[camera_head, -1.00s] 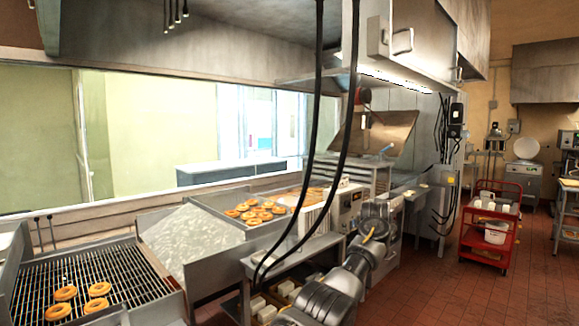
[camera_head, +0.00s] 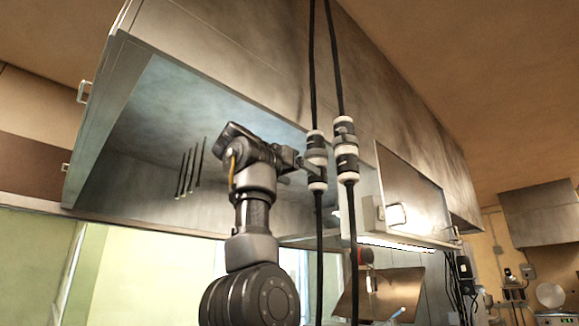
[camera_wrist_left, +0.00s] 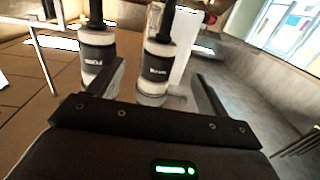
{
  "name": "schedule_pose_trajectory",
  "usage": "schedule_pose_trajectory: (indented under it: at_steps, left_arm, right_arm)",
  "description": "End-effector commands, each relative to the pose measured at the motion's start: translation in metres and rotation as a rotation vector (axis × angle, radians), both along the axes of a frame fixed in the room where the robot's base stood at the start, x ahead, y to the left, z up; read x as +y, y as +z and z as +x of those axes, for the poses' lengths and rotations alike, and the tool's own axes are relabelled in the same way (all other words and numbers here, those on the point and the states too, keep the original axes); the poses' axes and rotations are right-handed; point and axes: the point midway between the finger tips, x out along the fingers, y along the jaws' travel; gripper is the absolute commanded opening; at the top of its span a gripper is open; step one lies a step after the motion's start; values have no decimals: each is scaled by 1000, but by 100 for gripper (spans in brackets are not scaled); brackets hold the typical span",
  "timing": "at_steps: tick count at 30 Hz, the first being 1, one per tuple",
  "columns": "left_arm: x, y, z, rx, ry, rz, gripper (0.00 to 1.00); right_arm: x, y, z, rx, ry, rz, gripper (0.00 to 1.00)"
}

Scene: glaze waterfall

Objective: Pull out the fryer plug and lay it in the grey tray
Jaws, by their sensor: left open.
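Two black cables hang side by side, each with a black-and-white connector: a left one (camera_head: 316,176) and a right one (camera_head: 346,160). My left gripper (camera_head: 308,162) is raised to the left connector's height, right beside it. In the left wrist view, my open fingers (camera_wrist_left: 160,72) stand either side of one labelled connector (camera_wrist_left: 156,72); contact cannot be told. The other labelled connector (camera_wrist_left: 97,58) stands left of it, beyond the left finger. The labels are too blurred to tell which is the fryer's. The grey tray is not visible. My right gripper is out of view.
A steel hood (camera_head: 260,60) spans the space behind the cables, with a steel box (camera_head: 410,205) just right of them. Thin rods (camera_head: 190,170) hang under the hood at left. The two cables hang close together.

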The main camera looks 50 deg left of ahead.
Motion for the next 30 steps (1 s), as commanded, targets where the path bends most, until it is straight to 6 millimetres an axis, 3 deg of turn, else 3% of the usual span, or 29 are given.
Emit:
schedule_pose_trajectory:
  at_steps: [4,11,20,24,30]
  left_arm:
    - [0,14,-21,-25,-15,-3,78]
    - [0,17,-17,-27,-17,-3,78]
    - [5,21,39,-25,-17,-4,78]
    - [7,15,64,-25,-18,-3,78]
    - [10,15,83,-26,-15,-3,78]
  right_arm:
    - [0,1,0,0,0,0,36]
    - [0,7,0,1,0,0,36]
    - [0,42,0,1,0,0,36]
    - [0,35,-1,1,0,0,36]
    - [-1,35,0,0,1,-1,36]
